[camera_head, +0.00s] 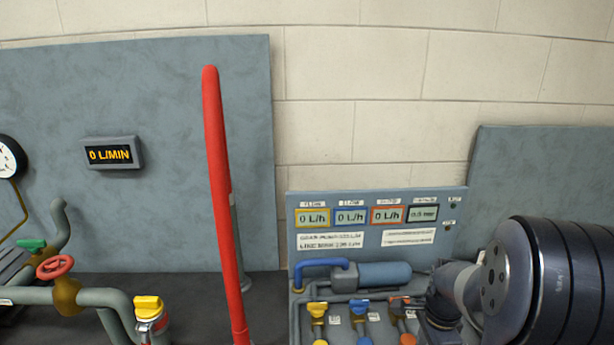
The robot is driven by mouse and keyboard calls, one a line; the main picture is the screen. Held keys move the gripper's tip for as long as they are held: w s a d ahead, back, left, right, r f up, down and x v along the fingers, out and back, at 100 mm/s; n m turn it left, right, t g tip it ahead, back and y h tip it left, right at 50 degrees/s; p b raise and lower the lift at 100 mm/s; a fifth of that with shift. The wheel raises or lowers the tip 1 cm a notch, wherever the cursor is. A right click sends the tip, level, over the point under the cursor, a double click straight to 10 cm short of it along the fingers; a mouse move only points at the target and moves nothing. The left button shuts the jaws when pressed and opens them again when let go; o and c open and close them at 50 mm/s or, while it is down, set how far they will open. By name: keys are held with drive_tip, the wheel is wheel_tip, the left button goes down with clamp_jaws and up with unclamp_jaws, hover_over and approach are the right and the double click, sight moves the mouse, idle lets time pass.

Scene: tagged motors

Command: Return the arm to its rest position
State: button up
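My arm (560,280) shows at the lower right as a large dark ribbed cylinder with a bolted round end face. A smaller grey and dark part (455,290), which seems to belong to my arm, sits just left of it, in front of the right end of the small valve panel. No gripper fingers can be made out, so I cannot see whether the gripper holds anything.
A tall red lever (217,190) stands upright left of centre. A panel with several "0 L/h" displays (375,220) stands behind coloured valves (318,310). At left are a "0 L/MIN" display (110,153), pipes and a red handwheel (55,267).

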drive_tip(key=shift+f, duration=1.6)
